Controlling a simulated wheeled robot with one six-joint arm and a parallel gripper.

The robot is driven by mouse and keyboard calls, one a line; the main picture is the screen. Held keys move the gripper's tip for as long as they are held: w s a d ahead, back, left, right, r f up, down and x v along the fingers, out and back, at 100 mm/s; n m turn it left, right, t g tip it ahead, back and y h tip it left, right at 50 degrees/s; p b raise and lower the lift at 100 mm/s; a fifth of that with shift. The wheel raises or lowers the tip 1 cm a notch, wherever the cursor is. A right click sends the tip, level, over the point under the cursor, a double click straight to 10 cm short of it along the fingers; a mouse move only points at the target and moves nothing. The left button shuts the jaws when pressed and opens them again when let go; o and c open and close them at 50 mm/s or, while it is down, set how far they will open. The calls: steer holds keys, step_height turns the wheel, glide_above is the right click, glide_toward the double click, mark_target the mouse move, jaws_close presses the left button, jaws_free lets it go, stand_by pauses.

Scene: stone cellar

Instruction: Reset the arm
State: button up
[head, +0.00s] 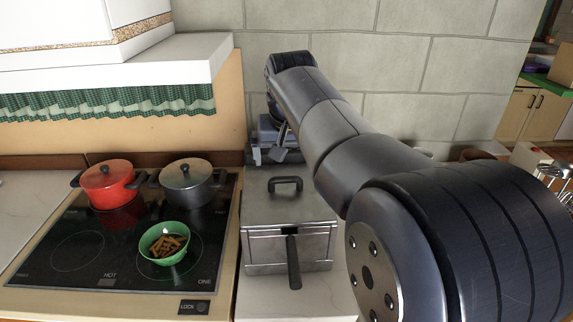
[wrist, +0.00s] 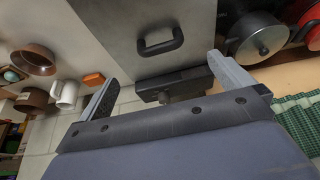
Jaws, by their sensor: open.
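My arm reaches from the lower right across the head view toward the stone wall. My gripper (head: 272,150) hangs behind the metal fryer, partly hidden by my own arm. In the wrist view my gripper (wrist: 163,70) has its two fingers spread wide apart with nothing held between them. The fryer's metal lid (wrist: 125,25) with its black handle lies beyond the fingers in that view. The closed metal fryer (head: 288,215) stands on the counter, its basket handle pointing to the front.
The wrist view shows a white mug (wrist: 65,95), brown bowls (wrist: 33,58) and an orange block (wrist: 94,79).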

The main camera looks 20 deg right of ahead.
mark_target(286, 180)
steer(key=shift+s+r, duration=0.1)
steer(key=shift+r, duration=0.05)
steer(key=x, duration=1.1)
steer(key=shift+p, duration=0.4)
steer(key=shift+r+p, duration=0.5)
steer(key=shift+r, duration=0.15)
steer(key=shift+r+p, duration=0.45)
steer(key=shift+r, duration=0.25)
